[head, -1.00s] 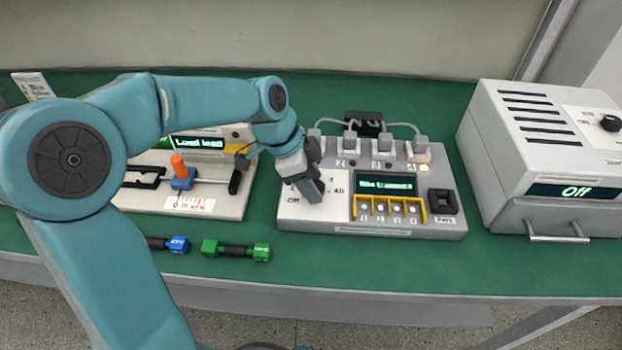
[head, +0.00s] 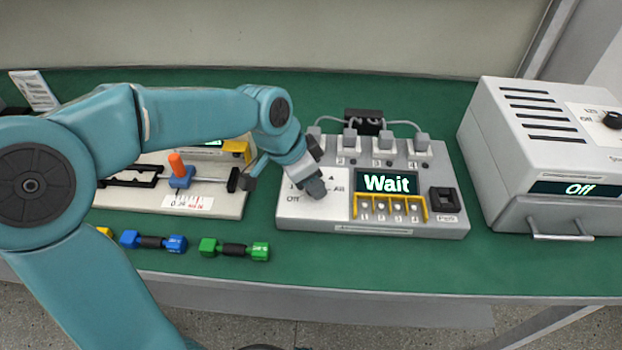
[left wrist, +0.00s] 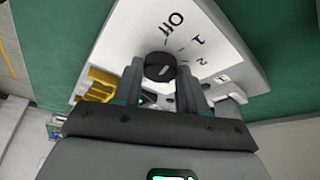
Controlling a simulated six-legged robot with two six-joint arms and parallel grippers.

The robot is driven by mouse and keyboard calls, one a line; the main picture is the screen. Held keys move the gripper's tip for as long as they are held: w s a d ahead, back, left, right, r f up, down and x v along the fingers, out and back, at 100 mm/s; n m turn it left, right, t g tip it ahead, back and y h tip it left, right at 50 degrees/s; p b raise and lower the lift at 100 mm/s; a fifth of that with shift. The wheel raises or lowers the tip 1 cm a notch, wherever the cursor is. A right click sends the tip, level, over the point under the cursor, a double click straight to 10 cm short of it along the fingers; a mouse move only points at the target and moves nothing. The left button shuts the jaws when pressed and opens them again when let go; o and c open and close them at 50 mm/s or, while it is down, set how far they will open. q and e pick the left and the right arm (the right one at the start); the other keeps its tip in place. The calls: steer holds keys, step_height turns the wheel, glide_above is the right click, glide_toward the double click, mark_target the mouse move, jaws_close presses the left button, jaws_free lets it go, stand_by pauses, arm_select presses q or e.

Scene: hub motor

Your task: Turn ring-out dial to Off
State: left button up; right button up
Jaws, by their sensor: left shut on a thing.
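The ring-out dial (left wrist: 160,67) is a black round knob with a pale pointer mark, on a white panel. It shows between my gripper's fingers in the left wrist view, with the labels Off, 1 and 2 around it. Which label the pointer faces, I cannot tell. My left gripper (left wrist: 159,82) is shut on the dial. In the head view my left gripper (head: 315,188) covers the dial at the left of the grey test box (head: 300,216). The box's screen (head: 386,183) reads "Wait". My right gripper is not in view.
A grey machine (head: 520,140) with an "Off" display stands to the right. A fixture with an orange-handled slider (head: 178,166) is at the left. Blue (head: 153,242) and green (head: 235,249) dumbbell-shaped parts lie in front. Green bench (head: 330,262) is free before the test box.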

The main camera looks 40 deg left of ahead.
arm_select(q)
steer(key=shift+d+n+t+y, duration=0.1)
steer(key=shift+n+t+y, duration=0.3)
steer(key=shift+n, duration=1.1)
steer(key=o, duration=1.1)
steer(key=shift+c, duration=0.2)
steer(key=p+v, duration=0.2)
steer(key=v, duration=1.4)
steer(key=shift+d+r+p, duration=0.3)
steer(key=shift+p, duration=0.05)
